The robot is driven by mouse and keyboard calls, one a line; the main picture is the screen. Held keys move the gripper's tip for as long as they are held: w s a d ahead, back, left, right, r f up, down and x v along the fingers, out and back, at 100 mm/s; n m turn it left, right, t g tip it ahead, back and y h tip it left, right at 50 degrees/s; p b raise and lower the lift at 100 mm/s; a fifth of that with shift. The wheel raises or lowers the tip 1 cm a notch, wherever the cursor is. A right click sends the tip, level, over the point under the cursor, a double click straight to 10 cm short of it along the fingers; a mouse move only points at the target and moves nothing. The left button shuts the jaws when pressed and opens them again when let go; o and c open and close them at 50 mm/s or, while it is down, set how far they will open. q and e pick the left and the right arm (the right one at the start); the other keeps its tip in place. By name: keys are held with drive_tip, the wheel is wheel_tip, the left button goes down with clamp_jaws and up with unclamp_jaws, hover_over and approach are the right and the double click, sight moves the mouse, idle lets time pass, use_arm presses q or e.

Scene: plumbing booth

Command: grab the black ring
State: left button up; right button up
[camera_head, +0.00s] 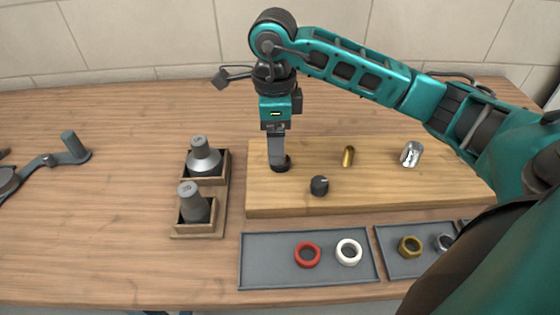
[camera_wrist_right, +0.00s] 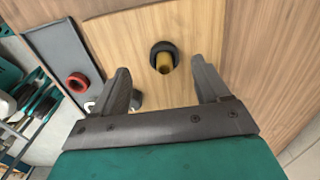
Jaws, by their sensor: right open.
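The black ring (camera_head: 284,167) lies on the wooden board (camera_head: 440,187), near its left end. In the right wrist view the black ring (camera_wrist_right: 154,47) sits around an upright brass-coloured peg (camera_wrist_right: 164,64). My right gripper (camera_head: 277,158) points down above the ring and hides part of it and the peg in the head view. In the right wrist view my right gripper (camera_wrist_right: 160,66) is open. Its fingers are apart on either side, with the ring seen between and beyond them, and nothing is held. My left gripper is not in view.
A dark knob-like piece (camera_head: 319,186), a brass cylinder (camera_head: 348,156) and a silver fitting (camera_head: 411,154) stand on the board. A grey tray (camera_head: 262,262) in front holds a red ring (camera_head: 307,255) and a white ring (camera_head: 349,252). Grey reducers (camera_head: 204,160) stand left.

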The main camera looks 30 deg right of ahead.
drive_tip(key=f, duration=0.5)
drive_tip(key=shift+d+f, duration=0.1)
drive_tip(key=shift+d, duration=0.25)
drive_tip(key=c, duration=1.1)
